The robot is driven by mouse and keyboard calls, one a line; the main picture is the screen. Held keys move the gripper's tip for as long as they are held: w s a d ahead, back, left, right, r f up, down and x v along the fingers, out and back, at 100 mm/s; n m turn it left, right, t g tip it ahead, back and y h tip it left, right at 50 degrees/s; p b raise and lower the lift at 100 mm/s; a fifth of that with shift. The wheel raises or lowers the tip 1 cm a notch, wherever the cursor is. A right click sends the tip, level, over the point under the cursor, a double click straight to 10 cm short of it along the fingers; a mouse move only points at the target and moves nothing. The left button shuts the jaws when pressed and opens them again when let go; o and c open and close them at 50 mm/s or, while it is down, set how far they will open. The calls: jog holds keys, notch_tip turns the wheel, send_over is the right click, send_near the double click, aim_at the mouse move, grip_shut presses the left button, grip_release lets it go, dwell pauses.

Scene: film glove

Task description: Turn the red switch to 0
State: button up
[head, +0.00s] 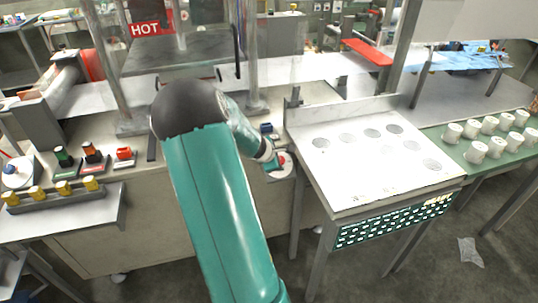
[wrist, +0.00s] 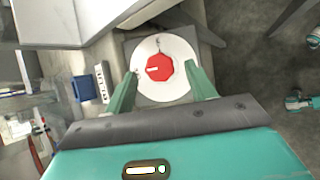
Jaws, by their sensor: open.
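The red switch (wrist: 159,68) is an eight-sided red knob with a pale mark on its left part. It sits on a round white dial (wrist: 178,88) on a grey plate, with a small dark mark at the dial's top edge. My gripper (wrist: 163,78) is open, with one green finger on each side of the dial and the knob between and beyond the tips. I cannot tell whether the fingers touch anything. In the head view the red switch (head: 281,160) is small, at the bench's right edge, with my gripper (head: 275,163) beside it and partly covering it.
A white table (head: 345,180) with round grey spots stands just right of the switch. A blue block (wrist: 84,88) and a white strip (wrist: 102,82) lie left of the dial. A press marked HOT (head: 146,29) stands behind my arm. White cups (head: 476,151) stand far right.

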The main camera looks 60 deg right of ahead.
jog(key=v, duration=1.2)
